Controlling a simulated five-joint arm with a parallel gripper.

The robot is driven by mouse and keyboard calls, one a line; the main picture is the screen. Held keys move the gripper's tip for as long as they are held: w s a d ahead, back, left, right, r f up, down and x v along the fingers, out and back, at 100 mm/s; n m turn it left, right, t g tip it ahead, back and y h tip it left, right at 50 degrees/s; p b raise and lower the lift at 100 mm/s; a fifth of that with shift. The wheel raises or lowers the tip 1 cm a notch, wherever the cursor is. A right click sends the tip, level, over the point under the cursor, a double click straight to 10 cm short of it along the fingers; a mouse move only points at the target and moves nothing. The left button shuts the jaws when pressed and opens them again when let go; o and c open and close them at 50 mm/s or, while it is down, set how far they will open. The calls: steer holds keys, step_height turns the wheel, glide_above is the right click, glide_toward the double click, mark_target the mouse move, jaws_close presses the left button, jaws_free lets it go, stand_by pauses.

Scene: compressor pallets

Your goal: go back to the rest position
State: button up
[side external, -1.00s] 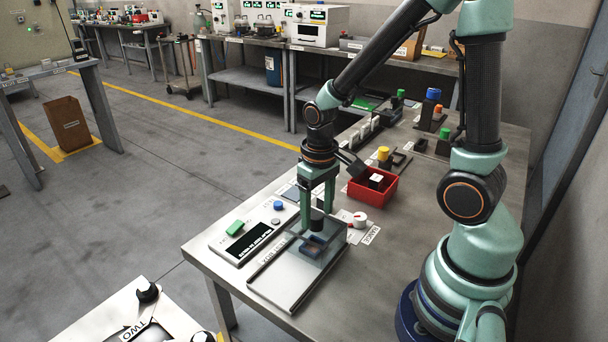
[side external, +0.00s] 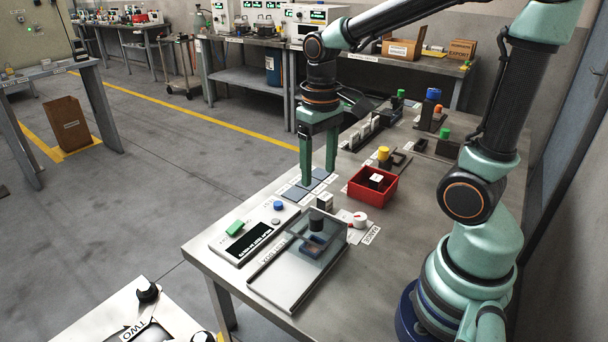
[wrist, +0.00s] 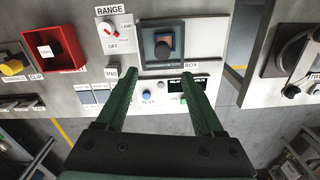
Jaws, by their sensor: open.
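My gripper (side external: 318,174) hangs above the bench with its two green fingers pointing down, spread apart with nothing between them. In the wrist view my gripper (wrist: 160,75) also shows open and empty. Below and nearer the camera is the test box (side external: 268,277), a clear-covered fixture with a dark knob on its cover and a dark blue piece inside. The fingers are apart from it. The box also shows in the wrist view (wrist: 149,30), ahead of the fingertips.
A red bin (side external: 360,198) with a dark, white-labelled block stands right of the fingers. A display panel (side external: 228,251) with a green button and blue button lies left. A range switch (side external: 359,220) sits beside the box. Coloured-top parts and pale blocks stand farther back. Above the bench is open.

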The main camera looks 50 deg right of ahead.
steer(key=shift+r, duration=0.65)
steer(key=a+r+t, duration=0.1)
steer(key=t, duration=0.1)
steer(key=s+a+r+n+t, duration=0.1)
steer(key=r, duration=0.1)
steer(key=a+r+t, duration=0.1)
steer(key=t, duration=0.1)
steer(key=shift+s+a+r+n+t, duration=0.2)
steer(key=shift+s+r+n+t, duration=0.1)
steer(key=shift+n, duration=0.1)
steer(key=shift+o, duration=0.3)
steer(key=shift+f, duration=0.1)
